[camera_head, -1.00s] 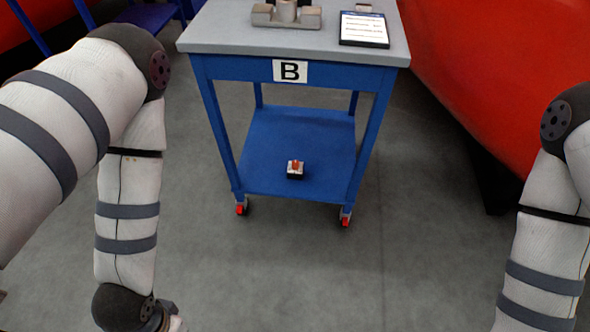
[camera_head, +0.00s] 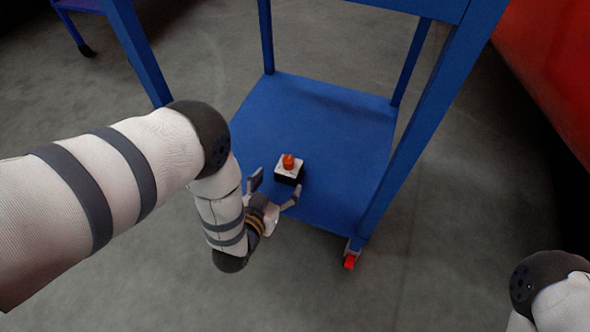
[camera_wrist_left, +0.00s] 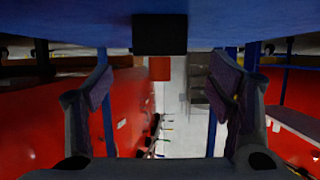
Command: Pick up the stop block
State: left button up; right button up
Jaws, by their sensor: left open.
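The stop block, a small block with a black base, a white top and a red knob (camera_head: 289,168), stands upright on the blue lower shelf (camera_head: 330,120) of the trolley. In the left wrist view, which looks upside down, its black base (camera_wrist_left: 160,35) hangs from the blue shelf surface at the top, with the red knob below it. My left gripper (camera_head: 276,188) is open at the shelf's near edge, its two fingers spread towards the block. The block lies ahead, roughly centred between the fingers (camera_wrist_left: 162,85), and nothing is held. My right gripper is out of view.
Blue trolley legs (camera_head: 430,130) rise on both sides of the shelf, and the upper frame (camera_head: 415,5) overhangs it. A red-wheeled caster (camera_head: 349,260) is at the near right. A red train body (camera_head: 550,80) stands to the right. The rest of the shelf is bare.

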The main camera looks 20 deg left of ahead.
aim_at(286, 173)
pick_arm(q)
jog(key=b+x, duration=0.1)
jog(key=x, duration=0.1)
jog(key=b+x, duration=0.1)
jog(key=x, duration=0.2)
jog(key=b+x, duration=0.1)
jog(key=x, duration=0.2)
jog(key=shift+f+b, duration=0.4)
jog(key=shift+w+r, duration=0.1)
jog(key=shift+w, duration=0.1)
jog(key=shift+r, duration=0.1)
jog(key=shift+c, duration=0.6)
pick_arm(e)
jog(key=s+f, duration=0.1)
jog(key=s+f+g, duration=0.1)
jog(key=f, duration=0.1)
pick_arm(q)
jog(key=c, duration=1.4)
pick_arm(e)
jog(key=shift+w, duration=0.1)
